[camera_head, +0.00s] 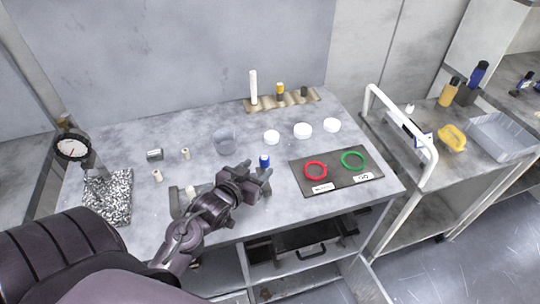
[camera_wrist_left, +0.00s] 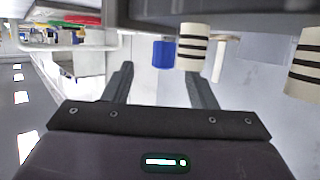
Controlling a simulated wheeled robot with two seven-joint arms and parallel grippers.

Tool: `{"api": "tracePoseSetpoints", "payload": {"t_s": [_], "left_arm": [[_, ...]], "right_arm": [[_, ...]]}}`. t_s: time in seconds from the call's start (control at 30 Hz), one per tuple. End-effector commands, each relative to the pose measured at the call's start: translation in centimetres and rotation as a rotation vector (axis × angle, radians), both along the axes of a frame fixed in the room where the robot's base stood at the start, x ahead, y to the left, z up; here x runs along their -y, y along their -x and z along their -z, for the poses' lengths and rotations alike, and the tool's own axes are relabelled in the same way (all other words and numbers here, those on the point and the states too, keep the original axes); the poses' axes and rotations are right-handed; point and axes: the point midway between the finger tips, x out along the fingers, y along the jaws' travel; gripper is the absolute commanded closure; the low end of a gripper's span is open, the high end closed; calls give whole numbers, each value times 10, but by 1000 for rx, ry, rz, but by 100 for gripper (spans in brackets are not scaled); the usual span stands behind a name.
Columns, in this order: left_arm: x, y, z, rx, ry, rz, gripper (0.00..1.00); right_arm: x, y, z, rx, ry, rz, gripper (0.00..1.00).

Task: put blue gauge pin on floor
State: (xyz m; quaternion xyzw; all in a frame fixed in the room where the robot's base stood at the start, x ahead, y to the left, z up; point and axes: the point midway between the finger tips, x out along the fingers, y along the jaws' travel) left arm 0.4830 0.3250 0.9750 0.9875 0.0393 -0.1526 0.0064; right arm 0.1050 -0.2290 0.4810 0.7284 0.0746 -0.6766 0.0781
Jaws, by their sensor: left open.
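The blue gauge pin (camera_head: 264,161) stands upright on the grey bench, left of the dark mat. In the left wrist view a blue cylinder (camera_wrist_left: 164,54), which looks like the same pin, shows beyond and between my fingertips. My left gripper (camera_head: 262,180) is open over the front part of the bench, just in front of the blue pin. In the left wrist view the open jaws (camera_wrist_left: 160,80) have nothing between them. The floor (camera_head: 425,265) shows at the lower right, beyond the bench. My right gripper is not in view.
Cream pins (camera_head: 185,153) stand left of my gripper; black-striped ones (camera_wrist_left: 193,47) show near the blue one. A clear cup (camera_head: 224,141) and white discs (camera_head: 302,130) stand behind. The mat (camera_head: 334,181) holds red and green rings. A cart (camera_head: 400,185) stands right, with bare floor before it.

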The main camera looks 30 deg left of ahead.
Motion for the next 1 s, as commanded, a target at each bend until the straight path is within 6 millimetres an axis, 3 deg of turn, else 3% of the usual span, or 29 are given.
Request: {"api": "tracePoseSetpoints", "payload": {"t_s": [0.5, 0.83, 1.0], "left_arm": [[-9, -61, 10, -2, 0, 1, 48], [-9, -66, 14, -2, 0, 1, 48], [-9, -66, 14, -3, 0, 1, 70]], "right_arm": [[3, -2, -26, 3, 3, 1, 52], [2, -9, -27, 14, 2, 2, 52], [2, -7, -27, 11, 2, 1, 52]]}}
